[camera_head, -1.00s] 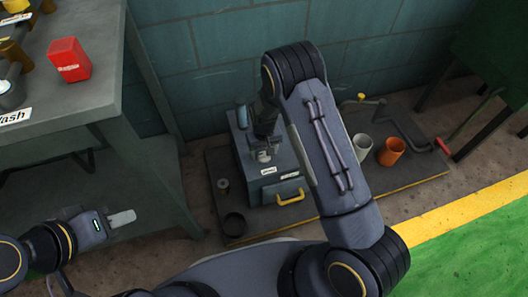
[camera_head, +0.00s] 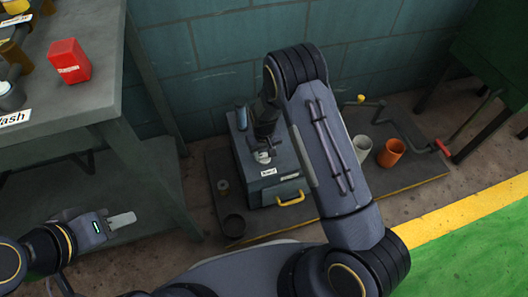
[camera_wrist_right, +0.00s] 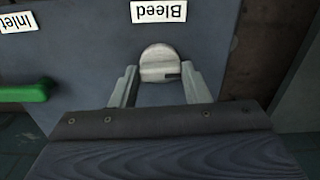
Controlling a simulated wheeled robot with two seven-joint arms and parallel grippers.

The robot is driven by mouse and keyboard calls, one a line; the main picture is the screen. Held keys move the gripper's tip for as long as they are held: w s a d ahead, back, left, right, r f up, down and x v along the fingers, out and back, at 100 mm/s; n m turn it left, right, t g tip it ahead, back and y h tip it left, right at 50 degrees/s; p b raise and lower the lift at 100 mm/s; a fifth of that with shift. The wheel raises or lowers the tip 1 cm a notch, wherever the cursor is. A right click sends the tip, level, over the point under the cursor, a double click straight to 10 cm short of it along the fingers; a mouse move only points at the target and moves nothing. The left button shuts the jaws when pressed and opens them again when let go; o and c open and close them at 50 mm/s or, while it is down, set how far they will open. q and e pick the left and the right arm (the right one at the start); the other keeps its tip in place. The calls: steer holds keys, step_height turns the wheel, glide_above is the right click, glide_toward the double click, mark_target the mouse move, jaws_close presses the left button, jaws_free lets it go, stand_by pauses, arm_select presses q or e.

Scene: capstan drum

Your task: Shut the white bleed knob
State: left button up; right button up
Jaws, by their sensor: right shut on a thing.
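The white bleed knob (camera_wrist_right: 160,60) is round, with a raised bar across its face, on the grey box front below an upside-down "Bleed" label (camera_wrist_right: 158,11). In the head view the knob (camera_head: 262,157) shows small on the grey box (camera_head: 288,187). My right gripper (camera_wrist_right: 161,82) has one finger on each side of the knob and is shut on it. In the head view my right gripper (camera_head: 263,149) is at the box top, partly dark and small. My left gripper (camera_head: 122,220) is at the lower left, away from the box; its finger gap is not clear.
A green handle (camera_wrist_right: 28,92) and an "Inlet" label (camera_wrist_right: 17,21) lie left of the knob in the wrist view. A yellow handle (camera_head: 290,198) is on the box front. A workbench (camera_head: 85,90) stands left.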

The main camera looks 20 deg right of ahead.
steer(key=n, duration=0.3)
steer(key=shift+n, duration=0.4)
steer(key=n, duration=0.4)
steer(key=shift+n, duration=0.3)
steer(key=n, duration=0.4)
steer(key=shift+n, duration=2.4)
steer(key=o, duration=1)
steer(key=shift+r, duration=0.1)
